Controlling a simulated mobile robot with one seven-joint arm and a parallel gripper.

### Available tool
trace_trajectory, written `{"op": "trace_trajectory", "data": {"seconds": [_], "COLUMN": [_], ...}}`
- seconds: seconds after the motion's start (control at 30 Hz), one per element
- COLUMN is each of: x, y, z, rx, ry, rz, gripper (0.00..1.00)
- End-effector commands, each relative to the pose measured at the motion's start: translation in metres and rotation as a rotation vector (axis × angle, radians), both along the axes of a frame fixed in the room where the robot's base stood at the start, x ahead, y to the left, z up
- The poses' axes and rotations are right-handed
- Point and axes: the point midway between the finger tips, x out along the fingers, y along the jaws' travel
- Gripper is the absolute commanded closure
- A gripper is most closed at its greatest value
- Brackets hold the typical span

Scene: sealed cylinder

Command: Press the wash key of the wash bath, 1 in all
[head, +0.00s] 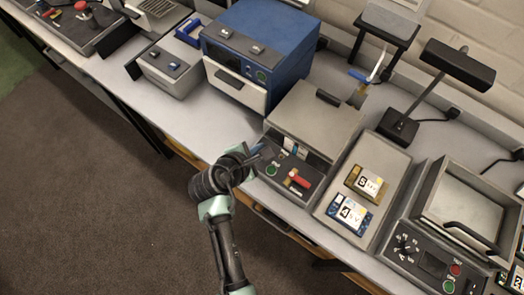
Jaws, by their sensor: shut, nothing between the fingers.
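My gripper (262,153) is shut and empty. It is at the left edge of the dark front panel (280,185) of a grey unit with a closed, handled lid (318,118). This panel carries a green button (271,169), a red lever-like part (299,180) and small pale labels. Whether my gripper touches the panel cannot be told. No readable label shows which unit is the wash bath or which key is the wash key. Another unit at the right (463,205) has a dial (405,246), a red button (455,269) and a green button (449,286).
A black lamp (457,65) stands behind. Bare bench shows at front left.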

Motion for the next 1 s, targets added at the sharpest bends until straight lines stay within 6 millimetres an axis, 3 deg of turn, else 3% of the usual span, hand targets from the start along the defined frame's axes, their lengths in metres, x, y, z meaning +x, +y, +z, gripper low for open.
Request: {"op": "trace_trajectory", "data": {"seconds": [1.0], "x": [0.000], "y": [0.000], "z": [-0.011], "rx": [0.000], "ry": [0.000], "rz": [0.000], "gripper": [1.00]}}
